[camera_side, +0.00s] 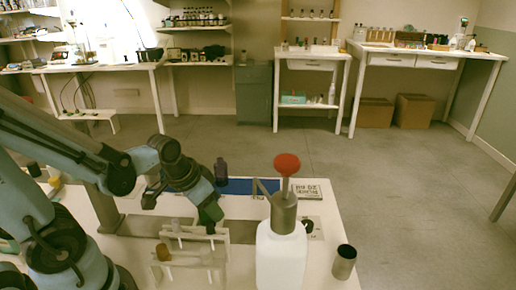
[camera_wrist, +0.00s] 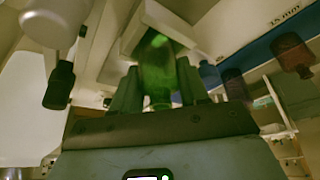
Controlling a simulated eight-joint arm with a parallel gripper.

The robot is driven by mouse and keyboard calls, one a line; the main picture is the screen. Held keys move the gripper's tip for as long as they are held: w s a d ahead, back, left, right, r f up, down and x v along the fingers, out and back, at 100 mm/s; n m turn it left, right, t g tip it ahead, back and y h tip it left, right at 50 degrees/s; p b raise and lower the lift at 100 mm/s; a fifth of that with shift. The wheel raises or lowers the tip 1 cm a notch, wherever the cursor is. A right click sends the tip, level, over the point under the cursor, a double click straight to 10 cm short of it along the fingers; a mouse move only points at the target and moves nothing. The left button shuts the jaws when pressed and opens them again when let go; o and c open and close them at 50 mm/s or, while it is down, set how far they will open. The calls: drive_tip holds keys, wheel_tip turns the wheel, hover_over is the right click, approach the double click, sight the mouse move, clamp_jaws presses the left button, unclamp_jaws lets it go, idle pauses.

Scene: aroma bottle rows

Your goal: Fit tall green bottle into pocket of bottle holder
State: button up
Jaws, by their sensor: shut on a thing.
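The tall green bottle (camera_wrist: 158,62) is between the two fingers of my gripper (camera_wrist: 160,92) in the wrist view. It also shows as a dark green shape (camera_side: 211,211) at the end of my arm in the side view. My gripper is shut on it. The bottle holder is a pale open frame (camera_side: 202,258) on the table, just below and beside the bottle in the side view. Part of a white frame (camera_wrist: 163,14) surrounds the bottle's far end in the wrist view. I cannot tell how deep the bottle sits in a pocket.
An amber-capped item (camera_side: 163,252) stands at the holder's left. A dark bottle (camera_side: 221,171) stands behind by a blue strip (camera_side: 240,186).

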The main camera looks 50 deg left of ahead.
drive_tip(key=o, duration=1.1)
drive_tip(key=shift+f, duration=0.1)
drive_tip(key=shift+v, duration=5.9)
drive_tip(key=w+d+t, duration=0.1)
drive_tip(key=w+d+f, duration=0.1)
drive_tip(key=w, duration=0.1)
drive_tip(key=w+d+t, duration=0.1)
drive_tip(key=w, duration=0.1)
drive_tip(key=shift+w+d+f+t, duration=0.2)
drive_tip(key=shift+d+f+t, duration=0.05)
drive_tip(key=shift+f+t, duration=0.05)
